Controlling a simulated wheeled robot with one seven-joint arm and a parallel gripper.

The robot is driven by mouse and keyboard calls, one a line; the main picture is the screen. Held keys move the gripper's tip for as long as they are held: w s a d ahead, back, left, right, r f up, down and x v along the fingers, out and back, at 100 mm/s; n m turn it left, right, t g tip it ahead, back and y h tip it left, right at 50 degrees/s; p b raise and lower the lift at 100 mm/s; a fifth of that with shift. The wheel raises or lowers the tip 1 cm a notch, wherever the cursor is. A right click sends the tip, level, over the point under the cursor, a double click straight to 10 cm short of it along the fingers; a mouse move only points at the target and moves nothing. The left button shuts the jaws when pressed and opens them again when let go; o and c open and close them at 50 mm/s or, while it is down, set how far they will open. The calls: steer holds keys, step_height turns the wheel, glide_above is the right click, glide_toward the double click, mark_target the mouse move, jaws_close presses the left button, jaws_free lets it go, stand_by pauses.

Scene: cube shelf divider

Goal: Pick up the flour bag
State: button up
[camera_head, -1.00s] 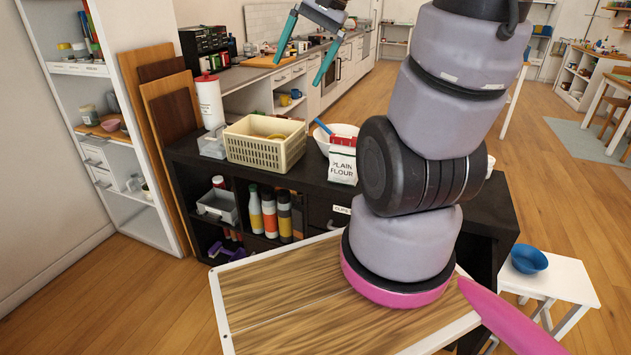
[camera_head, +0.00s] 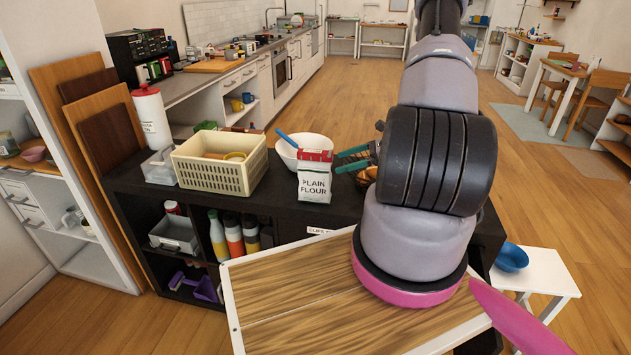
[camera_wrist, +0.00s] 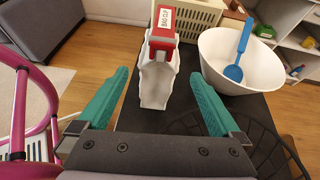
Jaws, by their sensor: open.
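The flour bag (camera_head: 315,184) is white with a red top and reads "PLAIN FLOUR". It stands upright on the dark shelf unit (camera_head: 278,205), in front of a white bowl. In the wrist view the flour bag (camera_wrist: 158,80) is ahead of and between the two green fingers. My gripper (camera_head: 352,160) is to the right of the bag in the head view, partly hidden behind my arm. In the wrist view my gripper (camera_wrist: 160,98) is open and empty, its fingertips spread either side of the bag's near end.
A white bowl (camera_head: 289,152) with a blue spoon (camera_head: 287,139) stands just behind the bag. A cream basket (camera_head: 217,178) is to the left. A black wire basket (camera_wrist: 262,150) lies close to the right finger in the wrist view.

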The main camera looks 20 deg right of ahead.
mark_target(315, 173)
steer(key=shift+m, duration=0.4)
steer(key=x, duration=0.5)
steer(key=f+x, duration=0.1)
steer(key=x, duration=0.5)
steer(key=shift+s+d+f, duration=0.15)
steer(key=shift+s+d, duration=0.05)
steer(key=shift+d, duration=0.1)
jaws_close()
